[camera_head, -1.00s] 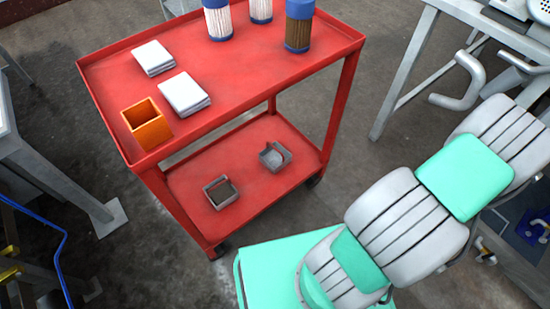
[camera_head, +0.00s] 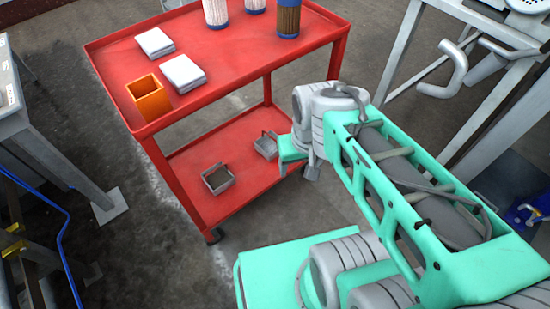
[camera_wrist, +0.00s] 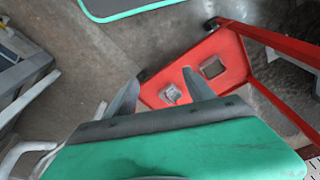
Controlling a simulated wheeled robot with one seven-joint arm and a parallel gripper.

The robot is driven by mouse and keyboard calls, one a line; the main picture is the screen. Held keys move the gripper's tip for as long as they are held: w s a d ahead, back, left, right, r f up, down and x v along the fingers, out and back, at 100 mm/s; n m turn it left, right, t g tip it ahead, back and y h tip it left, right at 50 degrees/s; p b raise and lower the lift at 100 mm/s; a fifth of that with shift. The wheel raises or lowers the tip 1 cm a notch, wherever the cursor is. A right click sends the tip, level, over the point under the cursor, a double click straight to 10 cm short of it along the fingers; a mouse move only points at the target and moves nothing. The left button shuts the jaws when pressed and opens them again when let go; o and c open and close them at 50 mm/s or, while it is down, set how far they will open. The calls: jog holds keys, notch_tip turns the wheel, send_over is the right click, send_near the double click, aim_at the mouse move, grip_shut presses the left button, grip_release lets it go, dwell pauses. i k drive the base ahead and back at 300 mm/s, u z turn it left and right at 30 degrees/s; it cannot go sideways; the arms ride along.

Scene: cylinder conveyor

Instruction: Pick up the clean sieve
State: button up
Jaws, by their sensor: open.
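Two small grey square baskets, which look like the sieves, lie on the red cart's lower shelf. The left basket (camera_head: 218,178) looks dark inside; the right one (camera_head: 267,146) is farther back, near my arm. In the wrist view, one basket (camera_wrist: 171,94) looks lighter and lies low between my fingers, the other (camera_wrist: 213,67) to its upper right. I cannot tell for sure which is clean. My gripper (camera_wrist: 160,77) is open and empty, apart from both baskets. In the head view, my arm hides most of it.
The red cart (camera_head: 237,50) carries an orange box (camera_head: 150,97), two white folded stacks (camera_head: 154,42) (camera_head: 183,73) and several cylindrical filters (camera_head: 288,20) on top. Its top and posts border the lower shelf. A grey table frame (camera_head: 412,50) stands right; the floor between is clear.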

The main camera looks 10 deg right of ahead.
aim_at(266, 146)
jog(key=u, duration=0.65)
jog(key=k, duration=0.1)
jog(key=z, duration=1.35)
jog(key=i, duration=0.6)
jog(key=u, duration=2.55)
